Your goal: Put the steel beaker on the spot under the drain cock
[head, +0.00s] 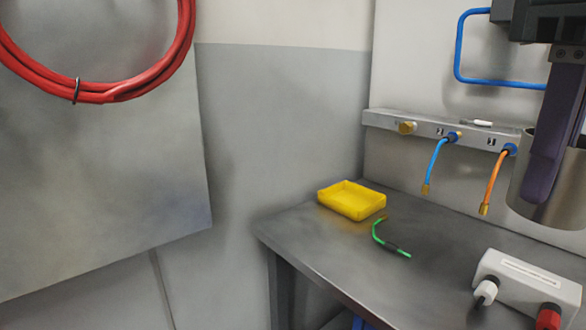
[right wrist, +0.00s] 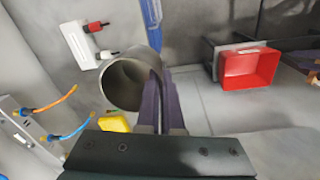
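The steel beaker (head: 528,190) is a grey metal cup at the right edge of the head view. My right gripper (head: 545,205) is shut on its wall and holds it in the air over the bench. In the right wrist view the beaker (right wrist: 124,84) shows its open mouth, with the dark fingers (right wrist: 157,90) close together at its side. Part of the beaker is hidden behind the finger and cut off by the frame. I cannot make out the drain cock or the spot under it. My left gripper is not in view.
A metal bench (head: 330,250) carries a yellow tray (head: 352,201), a green hose piece (head: 385,242) and a white box (head: 525,285) with plugs. A wall rail (head: 425,126) has blue and orange hoses hanging. A red bin (right wrist: 249,68) shows in the right wrist view.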

